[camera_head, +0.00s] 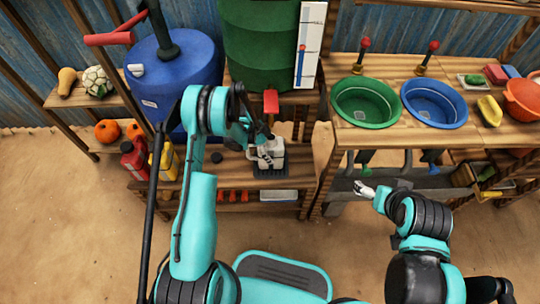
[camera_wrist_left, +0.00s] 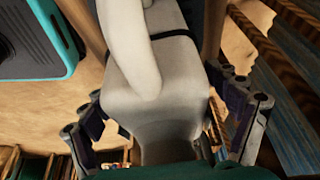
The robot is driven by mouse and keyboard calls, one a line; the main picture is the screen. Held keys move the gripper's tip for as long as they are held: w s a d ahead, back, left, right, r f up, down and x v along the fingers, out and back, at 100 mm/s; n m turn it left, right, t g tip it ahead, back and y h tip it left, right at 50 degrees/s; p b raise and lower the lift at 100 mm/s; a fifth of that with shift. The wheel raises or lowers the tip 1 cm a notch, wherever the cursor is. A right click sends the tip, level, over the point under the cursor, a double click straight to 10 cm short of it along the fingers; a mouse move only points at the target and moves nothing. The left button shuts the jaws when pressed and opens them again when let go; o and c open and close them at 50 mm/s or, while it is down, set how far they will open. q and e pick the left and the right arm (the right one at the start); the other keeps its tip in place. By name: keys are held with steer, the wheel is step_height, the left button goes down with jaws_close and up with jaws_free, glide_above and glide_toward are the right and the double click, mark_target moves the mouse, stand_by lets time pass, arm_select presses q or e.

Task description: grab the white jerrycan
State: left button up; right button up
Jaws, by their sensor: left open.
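The white jerrycan (camera_head: 272,153) stands on a dark grate on the low wooden shelf under the green barrel. My left gripper (camera_head: 261,142) is right at it and partly hides it. In the left wrist view the jerrycan (camera_wrist_left: 155,95) fills the middle, with its handle towards the top. The fingers of my left gripper (camera_wrist_left: 163,122) are apart, one on each side of the jerrycan. Whether either finger touches it I cannot tell. My right gripper (camera_head: 366,189) is away to the right, in front of the counter, small and partly hidden by its arm.
A red jerrycan (camera_head: 134,160) and a yellow jerrycan (camera_head: 164,160) stand to the left on the shelf. The green barrel (camera_head: 262,45) with a red tap (camera_head: 271,101) is above. Green (camera_head: 366,102) and blue (camera_head: 434,103) basins sit on the right counter.

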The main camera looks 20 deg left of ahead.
arm_select(q)
steer(key=shift+r, duration=0.1)
steer(key=shift+c, duration=0.3)
steer(key=c, duration=1.9)
steer(key=shift+d+r, duration=0.1)
steer(key=shift+r, duration=0.05)
